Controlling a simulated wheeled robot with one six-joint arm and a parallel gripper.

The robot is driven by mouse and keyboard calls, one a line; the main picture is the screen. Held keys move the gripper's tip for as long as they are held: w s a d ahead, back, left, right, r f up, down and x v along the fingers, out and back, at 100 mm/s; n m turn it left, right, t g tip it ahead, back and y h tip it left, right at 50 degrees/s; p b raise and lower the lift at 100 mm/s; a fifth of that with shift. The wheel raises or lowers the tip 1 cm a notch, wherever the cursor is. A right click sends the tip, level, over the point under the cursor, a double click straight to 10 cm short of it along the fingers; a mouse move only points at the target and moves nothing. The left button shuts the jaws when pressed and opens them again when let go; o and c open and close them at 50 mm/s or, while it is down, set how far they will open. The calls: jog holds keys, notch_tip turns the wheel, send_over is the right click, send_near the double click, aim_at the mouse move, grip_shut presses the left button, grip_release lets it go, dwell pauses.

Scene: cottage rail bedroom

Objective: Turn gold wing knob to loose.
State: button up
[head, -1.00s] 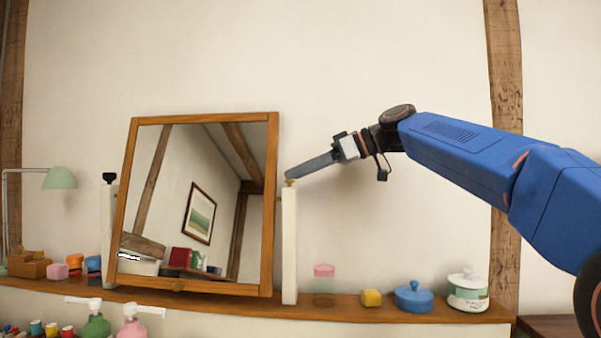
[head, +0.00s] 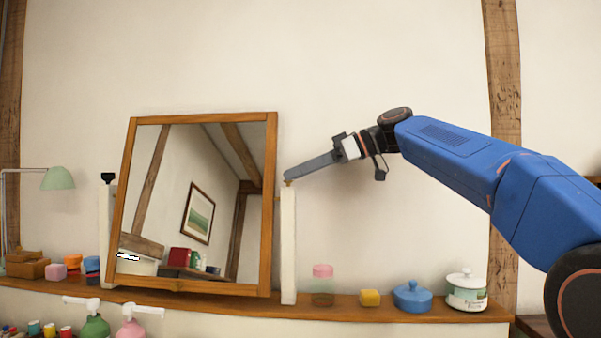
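The gold wing knob (head: 289,183) sits on top of the white post at the right side of the tilting mirror. Only a small part of it shows under my fingertips. My gripper (head: 287,177) reaches in from the right, with its long grey fingers slanting down to the left and their tips at the knob. From this side the fingers overlap, so I cannot tell whether they are open or shut on the knob. The wood-framed mirror (head: 272,220) stands tilted between the right white post (head: 288,250) and the left white post (head: 106,235), which carries a black knob (head: 108,178).
The wooden shelf (head: 215,305) carries a pink-lidded glass jar (head: 323,285), a yellow block (head: 369,298), a blue lidded pot (head: 412,297) and a white canister (head: 466,291) below my arm. A green lamp (head: 58,179) stands at left.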

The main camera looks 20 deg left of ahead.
jog(key=v, duration=1.7)
jog(key=shift+d, duration=0.25)
jog(key=shift+c, duration=0.6)
